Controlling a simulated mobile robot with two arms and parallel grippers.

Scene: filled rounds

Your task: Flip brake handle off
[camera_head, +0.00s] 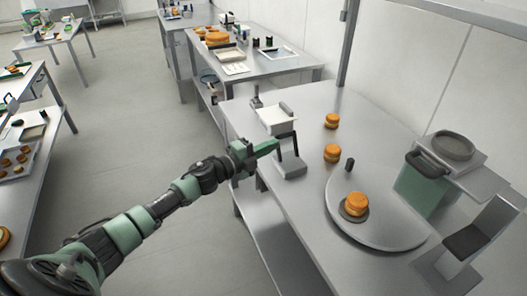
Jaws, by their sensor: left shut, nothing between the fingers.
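My left gripper (270,148) reaches in from the left, with its green fingers shut and empty. Its tips are beside a black bent handle (294,146) on a small grey-and-white device (289,169) at the table's left edge; I cannot tell whether they touch. A round grey turntable (385,232) carries an orange filled round (356,203) on a dark disc. A small black upright knob or lever (349,165) stands at the turntable's far edge. Which of these black parts is the brake handle is unclear. My right gripper is not in view.
Two orange rounds (332,153) stand on the table behind the turntable. A white tray (277,117) sits on the device.

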